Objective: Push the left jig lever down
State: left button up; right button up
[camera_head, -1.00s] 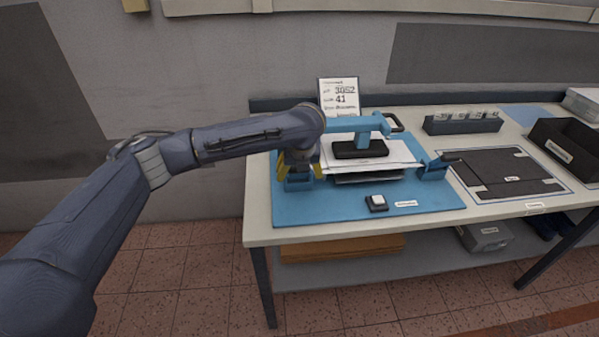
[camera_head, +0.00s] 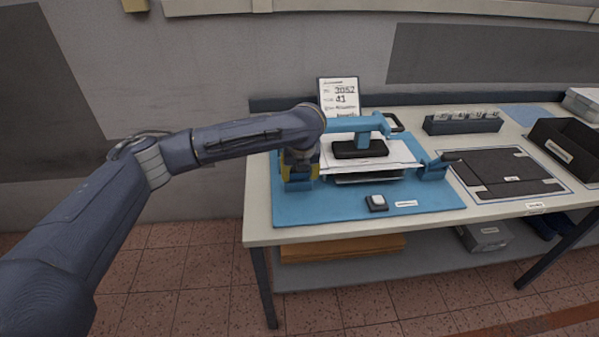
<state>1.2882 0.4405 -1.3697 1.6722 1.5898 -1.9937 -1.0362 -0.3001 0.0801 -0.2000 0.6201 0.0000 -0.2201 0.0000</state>
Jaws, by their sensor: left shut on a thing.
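The left jig (camera_head: 299,185) is a blue block at the left of the blue mat (camera_head: 340,211). My left gripper (camera_head: 300,174) points down over it, its yellow fingers closed at the jig's top. It is shut on the left jig lever, which the fingers and wrist hide, so I cannot tell the lever's angle. My right gripper is out of view.
A small dark box with a white button (camera_head: 377,201) sits at the mat's front. A standing sign (camera_head: 340,97) is behind the frame. A dark panel (camera_head: 508,172), a rack (camera_head: 462,124) and a black bin (camera_head: 567,147) are to the right. The mat's front left is clear.

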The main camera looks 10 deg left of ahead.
pick_arm(q)
jog(key=t, duration=0.1)
jog(key=s+f+t, duration=0.1)
jog(key=s+f+t+y, duration=0.1)
jog(key=t, duration=0.1)
jog(key=shift+d+f, duration=0.2)
jog(key=shift+d, duration=0.1)
jog(key=shift+s+d+f+t+y, duration=0.1)
jog(key=shift+f+t+y, duration=0.25)
jog(key=shift+t, duration=0.4)
jog(key=shift+s+f+t+y, duration=0.15)
jog(key=shift+f+t, duration=0.3)
jog(key=shift+t, duration=0.3)
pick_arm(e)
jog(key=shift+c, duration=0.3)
